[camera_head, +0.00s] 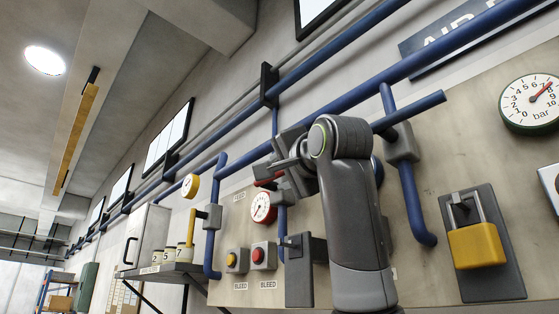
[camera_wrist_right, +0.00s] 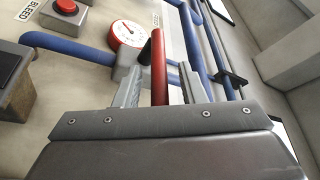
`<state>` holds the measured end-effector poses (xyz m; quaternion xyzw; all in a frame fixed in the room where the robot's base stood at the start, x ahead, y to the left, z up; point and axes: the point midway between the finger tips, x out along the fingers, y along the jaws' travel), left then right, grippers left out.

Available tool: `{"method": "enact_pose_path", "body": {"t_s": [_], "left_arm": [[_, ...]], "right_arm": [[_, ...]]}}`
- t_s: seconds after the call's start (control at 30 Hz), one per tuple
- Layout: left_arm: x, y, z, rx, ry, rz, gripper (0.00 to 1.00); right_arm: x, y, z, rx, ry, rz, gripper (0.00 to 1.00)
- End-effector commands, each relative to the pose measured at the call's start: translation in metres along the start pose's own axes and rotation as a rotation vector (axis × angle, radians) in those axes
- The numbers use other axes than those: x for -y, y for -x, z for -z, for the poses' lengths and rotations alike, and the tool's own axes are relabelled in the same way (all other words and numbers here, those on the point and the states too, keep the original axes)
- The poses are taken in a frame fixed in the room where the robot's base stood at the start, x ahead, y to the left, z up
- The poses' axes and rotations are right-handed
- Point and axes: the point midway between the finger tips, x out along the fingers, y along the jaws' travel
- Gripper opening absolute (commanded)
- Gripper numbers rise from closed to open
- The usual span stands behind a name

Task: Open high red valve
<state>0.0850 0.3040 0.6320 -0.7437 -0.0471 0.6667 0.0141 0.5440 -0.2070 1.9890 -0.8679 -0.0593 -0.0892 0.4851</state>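The red valve handle (camera_wrist_right: 158,68) is a long red bar in the right wrist view. It stands between the two fingers of my right gripper (camera_wrist_right: 160,88), with a visible gap on each side. In the head view only a small red piece of the handle (camera_head: 268,181) shows; my gripper and arm hide the rest. My right gripper (camera_head: 283,168) is at the valve on the blue pipe, above and right of the red-rimmed gauge. It is open around the handle. My left gripper is not in view.
The red-rimmed gauge (camera_head: 262,207) sits close by on the panel. A yellow padlock (camera_head: 476,245) hangs at right. Blue pipes (camera_head: 350,98) cross the wall near my arm. A shelf with jars (camera_head: 172,268) stands at left.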

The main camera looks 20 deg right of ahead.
Motion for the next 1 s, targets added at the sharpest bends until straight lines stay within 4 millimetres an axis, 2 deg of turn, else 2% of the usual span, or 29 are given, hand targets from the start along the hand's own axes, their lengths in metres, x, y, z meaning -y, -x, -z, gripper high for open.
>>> {"method": "enact_pose_path", "body": {"t_s": [0.13, 0.43, 0.7, 1.0], "left_arm": [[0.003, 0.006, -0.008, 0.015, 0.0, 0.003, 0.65], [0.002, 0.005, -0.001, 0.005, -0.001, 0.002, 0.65], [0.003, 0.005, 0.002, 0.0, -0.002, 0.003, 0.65], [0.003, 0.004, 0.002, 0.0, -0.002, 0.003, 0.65]], "right_arm": [[0.001, -0.008, 0.0, 0.0, 0.0, 0.0, 0.37], [0.0, -0.009, -0.001, 0.0, 0.0, 0.001, 0.37], [0.0, -0.009, 0.0, 0.0, 0.0, 0.001, 0.02], [-0.001, -0.009, -0.001, -0.003, -0.001, 0.004, 0.0]]}}
